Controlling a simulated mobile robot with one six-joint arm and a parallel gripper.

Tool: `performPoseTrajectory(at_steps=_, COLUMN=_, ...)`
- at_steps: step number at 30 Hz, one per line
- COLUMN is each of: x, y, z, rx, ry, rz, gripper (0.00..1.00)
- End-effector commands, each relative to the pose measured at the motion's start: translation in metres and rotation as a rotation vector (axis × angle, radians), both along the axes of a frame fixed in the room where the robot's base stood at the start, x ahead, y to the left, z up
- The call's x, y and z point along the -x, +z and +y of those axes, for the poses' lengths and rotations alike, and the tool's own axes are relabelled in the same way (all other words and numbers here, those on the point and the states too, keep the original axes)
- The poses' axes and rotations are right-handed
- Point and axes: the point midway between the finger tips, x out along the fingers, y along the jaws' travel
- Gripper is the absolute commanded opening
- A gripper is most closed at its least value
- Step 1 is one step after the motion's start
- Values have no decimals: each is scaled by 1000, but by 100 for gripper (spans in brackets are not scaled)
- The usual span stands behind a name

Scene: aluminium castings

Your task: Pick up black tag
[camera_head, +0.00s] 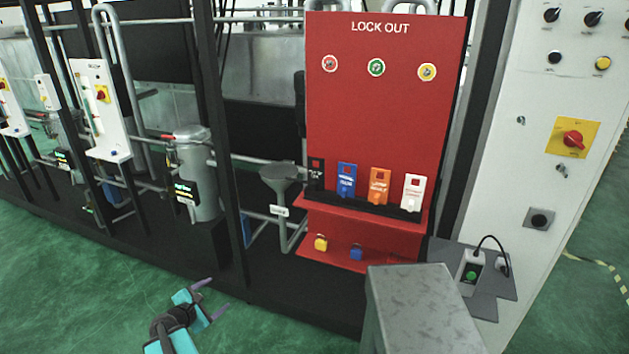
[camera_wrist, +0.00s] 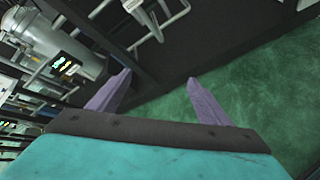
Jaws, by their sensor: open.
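The black tag (camera_head: 316,176) stands upright at the left end of a row of tags on the red lock-out board (camera_head: 375,115). Blue (camera_head: 347,181), orange (camera_head: 380,186) and white (camera_head: 411,193) tags stand to its right on the same shelf. My gripper (camera_head: 212,298) is at the lower left in the head view, in front of and below the board, well apart from the tag. In the wrist view its two purple fingers (camera_wrist: 158,95) are spread with nothing between them. The black tag does not show in the wrist view.
A grey metal block (camera_head: 425,310) stands in front of the board at the right. A funnel (camera_head: 280,183) and a vertical black post (camera_head: 222,150) are left of the board. Yellow (camera_head: 321,243) and blue (camera_head: 356,253) padlocks sit on the lower shelf. Green floor is clear around my gripper.

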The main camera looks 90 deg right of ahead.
Motion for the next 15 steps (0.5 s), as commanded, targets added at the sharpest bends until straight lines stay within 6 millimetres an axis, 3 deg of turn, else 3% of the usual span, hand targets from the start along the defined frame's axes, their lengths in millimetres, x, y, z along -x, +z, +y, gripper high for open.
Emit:
performPoseTrajectory(at_steps=1, x=14, y=17, z=-14, rx=23, ry=2, rz=27, gripper=72)
performPoseTrajectory(at_steps=6, x=55, y=64, z=-54, rx=93, ry=31, rz=142, gripper=72)
performPoseTrajectory(at_steps=15, x=137, y=147, z=-108, rx=183, ry=64, rz=382, gripper=72)
